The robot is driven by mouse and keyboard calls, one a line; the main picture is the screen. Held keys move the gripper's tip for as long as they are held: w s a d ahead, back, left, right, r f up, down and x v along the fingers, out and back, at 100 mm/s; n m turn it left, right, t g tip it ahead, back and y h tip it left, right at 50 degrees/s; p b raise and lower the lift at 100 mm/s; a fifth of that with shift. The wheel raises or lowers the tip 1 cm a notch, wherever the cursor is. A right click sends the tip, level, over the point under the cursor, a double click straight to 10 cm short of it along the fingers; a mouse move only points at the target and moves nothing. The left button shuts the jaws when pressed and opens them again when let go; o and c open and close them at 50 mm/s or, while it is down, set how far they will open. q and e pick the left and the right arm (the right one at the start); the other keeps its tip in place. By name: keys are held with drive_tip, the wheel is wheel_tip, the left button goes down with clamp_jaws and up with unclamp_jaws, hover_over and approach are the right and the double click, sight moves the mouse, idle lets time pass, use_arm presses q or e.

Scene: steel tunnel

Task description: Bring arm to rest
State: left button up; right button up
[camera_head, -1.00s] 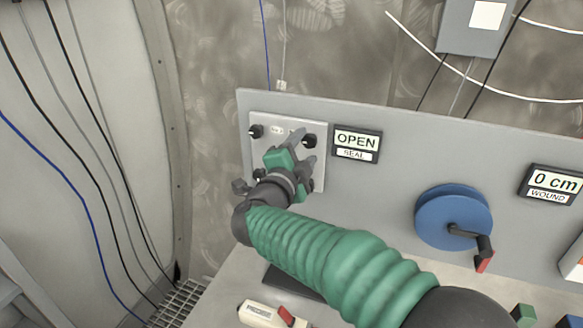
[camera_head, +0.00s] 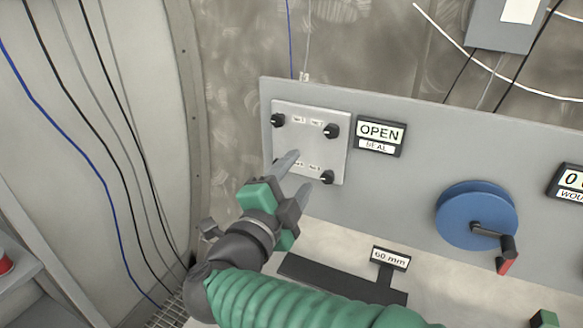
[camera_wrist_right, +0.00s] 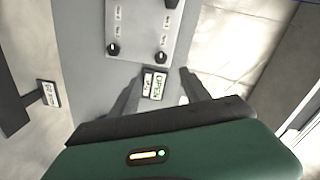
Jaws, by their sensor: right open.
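My right gripper (camera_head: 295,183) is open and empty, in front of the lower part of a light knob plate (camera_head: 310,137) on the grey panel. Its green arm comes in from the bottom of the head view. The plate has several black knobs, and the lower left knob is partly hidden behind a finger. In the right wrist view, the two fingers (camera_wrist_right: 157,88) stand apart, with the OPEN display (camera_wrist_right: 154,84) seen between them. My left gripper is not in view.
The OPEN SEAL display (camera_head: 380,136) is right of the plate. A blue crank wheel (camera_head: 475,214) is farther right. A dark block with a 60 mm sign (camera_head: 390,258) is on the bench below. Cables (camera_head: 85,150) run along the left wall.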

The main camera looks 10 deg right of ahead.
drive_tip(key=w+f+n+g+y+p, duration=0.1)
drive_tip(key=w+f+n+y, duration=0.1)
drive_tip(key=f+n+y, duration=0.4)
drive_tip(key=w+f+n+y+p, duration=0.1)
drive_tip(key=w+f+n+y, duration=0.25)
drive_tip(key=f+n, duration=0.45)
drive_tip(key=s+d+f+n+g, duration=0.2)
drive_tip(key=s+d+f+g, duration=0.1)
drive_tip(key=s+f, duration=0.3)
drive_tip(key=s+d+f+n+g+p, duration=0.1)
drive_tip(key=s+d+f+g, duration=0.3)
drive_tip(key=s, duration=0.5)
drive_tip(key=s+d+f+n+g, duration=0.3)
drive_tip(key=s+d+f+g, duration=0.1)
drive_tip(key=s+f, duration=0.3)
drive_tip(key=shift+s+f+p, duration=0.25)
drive_tip(key=shift+f+p, duration=0.05)
drive_tip(key=shift+f, duration=0.75)
